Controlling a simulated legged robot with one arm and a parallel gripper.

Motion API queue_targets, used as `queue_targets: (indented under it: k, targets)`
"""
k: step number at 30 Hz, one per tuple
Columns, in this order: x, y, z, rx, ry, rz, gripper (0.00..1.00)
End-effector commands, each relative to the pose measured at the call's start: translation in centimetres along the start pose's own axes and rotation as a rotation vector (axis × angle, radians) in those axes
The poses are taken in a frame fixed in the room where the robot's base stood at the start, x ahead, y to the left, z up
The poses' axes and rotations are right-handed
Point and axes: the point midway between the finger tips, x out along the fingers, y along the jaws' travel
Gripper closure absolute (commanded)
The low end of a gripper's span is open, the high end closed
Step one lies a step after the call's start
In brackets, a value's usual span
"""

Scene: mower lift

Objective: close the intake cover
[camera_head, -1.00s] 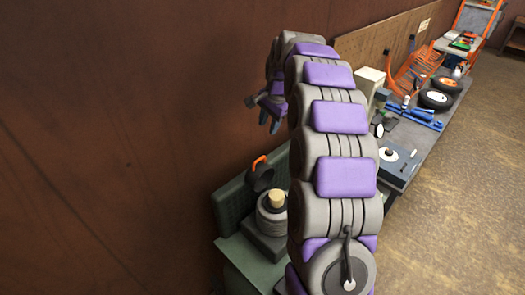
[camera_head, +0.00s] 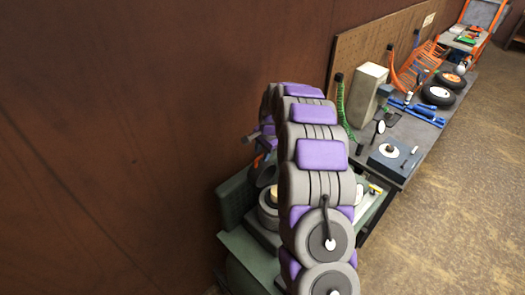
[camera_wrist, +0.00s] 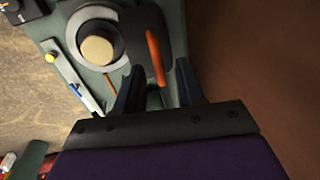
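The intake cover is a dark lid with an orange handle. It stands open beside the round intake (camera_head: 268,213); in the head view the lid (camera_head: 266,173) is partly behind my arm. In the wrist view the lid (camera_wrist: 138,30) is tilted up next to the grey intake ring (camera_wrist: 75,40) with its tan round core (camera_wrist: 98,50). My gripper (camera_wrist: 160,66) is open, and the orange handle (camera_wrist: 156,58) shows between its two dark fingers without visible contact. In the head view my gripper (camera_head: 262,143) is just above the lid, largely hidden.
The intake stands on a green-grey machine body (camera_head: 250,246) close to the brown wall (camera_head: 110,130). A workbench (camera_head: 435,135) with a beige box (camera_head: 368,95), wheels and blue tools runs to the back right. The floor (camera_head: 450,220) at right is clear.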

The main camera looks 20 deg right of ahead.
Motion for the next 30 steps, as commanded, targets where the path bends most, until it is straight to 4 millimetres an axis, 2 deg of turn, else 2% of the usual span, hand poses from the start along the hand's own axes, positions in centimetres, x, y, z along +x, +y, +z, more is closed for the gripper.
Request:
queue_targets:
  k: [11,23,30]
  targets:
    - [0.52,0.01,0.01,0.000,0.000,0.000,0.62]
    - [0.50,0.00,0.00,0.000,0.000,0.000,1.00]
    - [0.49,-0.03,-0.01,0.000,0.000,-0.001,1.00]
